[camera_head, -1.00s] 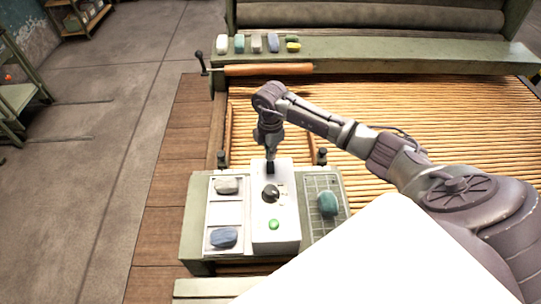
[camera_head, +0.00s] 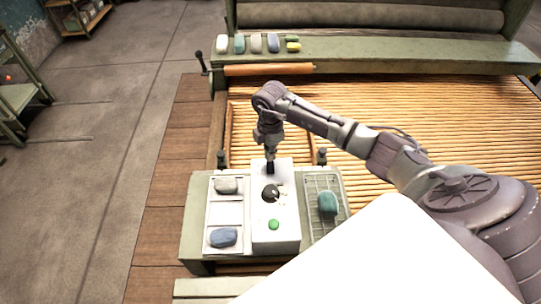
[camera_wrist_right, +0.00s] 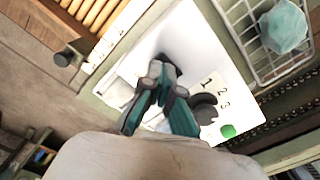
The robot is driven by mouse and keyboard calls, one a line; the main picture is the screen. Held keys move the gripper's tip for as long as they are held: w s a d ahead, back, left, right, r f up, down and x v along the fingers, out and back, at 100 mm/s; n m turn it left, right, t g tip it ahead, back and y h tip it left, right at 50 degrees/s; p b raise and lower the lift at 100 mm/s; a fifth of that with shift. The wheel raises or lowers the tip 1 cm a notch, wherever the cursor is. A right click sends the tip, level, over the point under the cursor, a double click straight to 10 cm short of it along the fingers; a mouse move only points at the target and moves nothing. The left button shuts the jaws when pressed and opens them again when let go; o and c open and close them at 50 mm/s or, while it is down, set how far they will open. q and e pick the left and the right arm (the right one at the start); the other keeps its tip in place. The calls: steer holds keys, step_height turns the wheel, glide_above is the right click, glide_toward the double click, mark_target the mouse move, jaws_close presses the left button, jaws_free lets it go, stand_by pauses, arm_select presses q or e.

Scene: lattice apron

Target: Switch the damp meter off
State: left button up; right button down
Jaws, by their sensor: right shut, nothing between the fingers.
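The damp meter appears to be the white box (camera_head: 288,238) on the near end of the green bench. On its top are a dark round dial (camera_head: 270,193) and a green button (camera_head: 274,224). The wrist view shows the dial (camera_wrist_right: 204,108) beside the numbers 1, 2, 3 and the green button (camera_wrist_right: 228,131). My right gripper (camera_head: 270,168) is shut and empty, pointing down at the box's far end, beyond the dial. In the wrist view its fingertips (camera_wrist_right: 161,68) are over a dark patch on the white top; contact is unclear. My left gripper is out of view.
A white tray (camera_head: 226,216) with a grey and a blue soap-like piece lies left of the box. A wire basket (camera_head: 325,184) with a teal piece stands to its right. Slatted rollers (camera_head: 400,110) lie behind. Several coloured pieces sit on the far green ledge (camera_head: 380,48).

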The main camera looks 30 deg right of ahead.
steer(key=shift+f+b, duration=0.8)
steer(key=shift+f, duration=0.4)
stand_by(0.8)
steer(key=shift+r, duration=0.15)
step_height(320, 180, up, 7)
steer(key=p, duration=0.6)
stand_by(0.6)
